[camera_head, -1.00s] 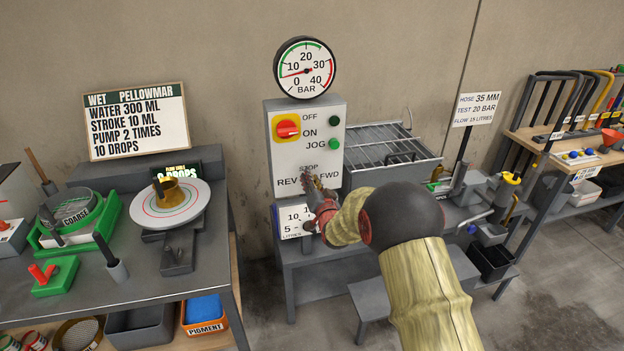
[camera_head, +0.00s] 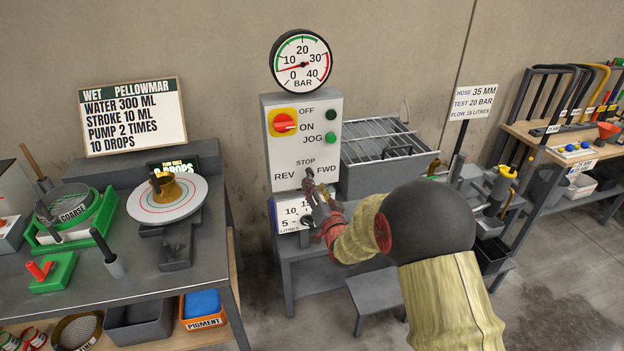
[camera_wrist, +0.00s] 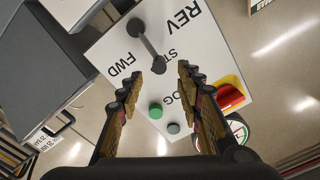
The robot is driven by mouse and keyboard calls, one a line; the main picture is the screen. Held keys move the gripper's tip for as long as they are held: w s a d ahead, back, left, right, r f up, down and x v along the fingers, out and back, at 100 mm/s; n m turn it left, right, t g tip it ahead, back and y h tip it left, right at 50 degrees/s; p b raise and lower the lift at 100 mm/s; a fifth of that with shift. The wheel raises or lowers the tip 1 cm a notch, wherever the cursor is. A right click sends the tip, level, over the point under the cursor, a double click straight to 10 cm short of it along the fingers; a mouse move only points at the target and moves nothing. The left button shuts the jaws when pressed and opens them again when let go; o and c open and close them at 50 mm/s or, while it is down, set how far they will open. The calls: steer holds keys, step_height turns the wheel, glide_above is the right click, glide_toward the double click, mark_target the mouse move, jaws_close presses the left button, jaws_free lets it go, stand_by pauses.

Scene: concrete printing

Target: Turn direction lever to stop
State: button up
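The direction lever (camera_head: 309,178) is a dark handle low on the white control panel (camera_head: 291,150). It points up at the STOP mark, between REV and FWD. In the wrist view the lever (camera_wrist: 146,45) runs from its round pivot to a dark knob that covers part of the STOP lettering. My gripper (camera_head: 318,200) is just below the lever in the head view.
A pressure gauge (camera_head: 301,61) sits above. A grated hopper (camera_head: 385,150) stands close at the right, and a volume scale (camera_head: 290,215) lies below.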

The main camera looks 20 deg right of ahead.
steer(key=shift+s, duration=1.6)
